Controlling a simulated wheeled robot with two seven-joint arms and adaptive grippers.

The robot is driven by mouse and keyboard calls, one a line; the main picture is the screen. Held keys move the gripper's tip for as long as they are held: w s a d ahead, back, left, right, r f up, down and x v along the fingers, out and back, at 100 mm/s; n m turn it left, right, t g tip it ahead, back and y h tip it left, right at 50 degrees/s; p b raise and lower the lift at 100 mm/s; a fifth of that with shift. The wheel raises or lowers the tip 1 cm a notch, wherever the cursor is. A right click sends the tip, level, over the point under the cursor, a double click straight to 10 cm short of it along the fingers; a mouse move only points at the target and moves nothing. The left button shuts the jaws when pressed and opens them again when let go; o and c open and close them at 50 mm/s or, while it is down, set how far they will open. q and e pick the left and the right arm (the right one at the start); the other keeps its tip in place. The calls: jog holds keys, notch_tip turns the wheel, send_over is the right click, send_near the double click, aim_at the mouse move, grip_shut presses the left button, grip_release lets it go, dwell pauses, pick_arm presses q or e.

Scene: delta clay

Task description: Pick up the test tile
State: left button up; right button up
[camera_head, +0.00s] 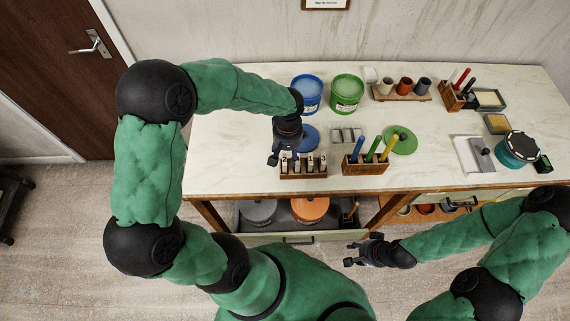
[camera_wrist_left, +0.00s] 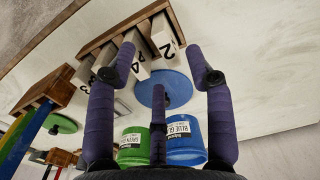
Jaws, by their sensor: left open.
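Several pale numbered test tiles stand in a wooden rack (camera_head: 303,175) at the front edge of the counter.
A blue bucket (camera_head: 307,93) and a green bucket (camera_head: 346,92) stand behind, with a blue lid (camera_head: 309,136) and a green lid (camera_head: 405,140) on the counter. A wooden holder with coloured handles (camera_head: 365,168) stands right of the rack. An open drawer (camera_head: 290,238) lies below.

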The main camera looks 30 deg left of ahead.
aim_at(286, 159)
pick_arm(q)
jog(key=shift+s+a+f, duration=0.1)
jog(key=shift+s+f, duration=0.05)
jog(key=shift+f, duration=0.4)
notch_tip(286, 159, down, 4)
jog(key=shift+a+f+b, duration=0.1)
jog(key=shift+b, duration=0.35)
grip_shut()
